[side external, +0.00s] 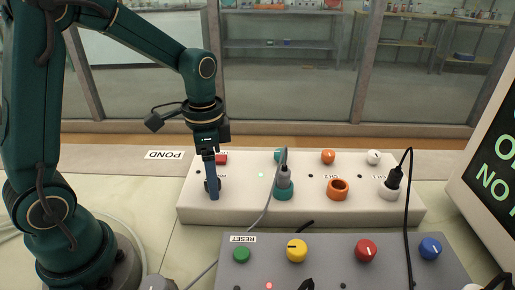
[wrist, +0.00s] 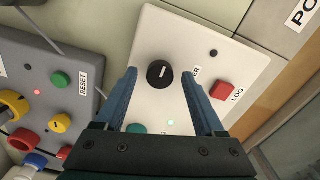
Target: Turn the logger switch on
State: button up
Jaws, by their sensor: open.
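The white logger box (side external: 300,212) lies flat on the bench and also shows in the wrist view (wrist: 190,30). A round black knob (wrist: 160,73) with a white pointer line sits on it, between my fingertips in the wrist view. The line runs nearly up and down the picture. A red button (wrist: 222,90) labelled LOG is right of the knob; it shows in the side view (side external: 221,158) behind my gripper. My gripper (side external: 212,192) is open, pointing down over the box's left end. Its fingers (wrist: 159,78) stand apart on both sides of the knob. A label beside the right finger is partly hidden.
A green light (wrist: 170,123) glows on the box. Plugs with cables stand in the teal socket (side external: 284,191) and white socket (side external: 389,191); the orange socket (side external: 337,189) is empty. A grey panel (side external: 330,275) with coloured knobs lies in front. A screen (side external: 495,150) stands at right.

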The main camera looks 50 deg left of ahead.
jog(key=shift+r, duration=2.55)
jog(key=shift+r, duration=0.1)
jog(key=s+d+r+n+t, duration=0.1)
jog(key=s+n+t, duration=0.1)
jog(key=s+n, duration=0.1)
jog(key=s+d+r+n+t, duration=0.2)
jog(key=s+n+t, duration=0.1)
jog(key=s, duration=0.3)
jog(key=shift+s+d+r+t, duration=0.2)
jog(key=shift+d+r+t, duration=0.05)
jog(key=shift+d+t, duration=0.05)
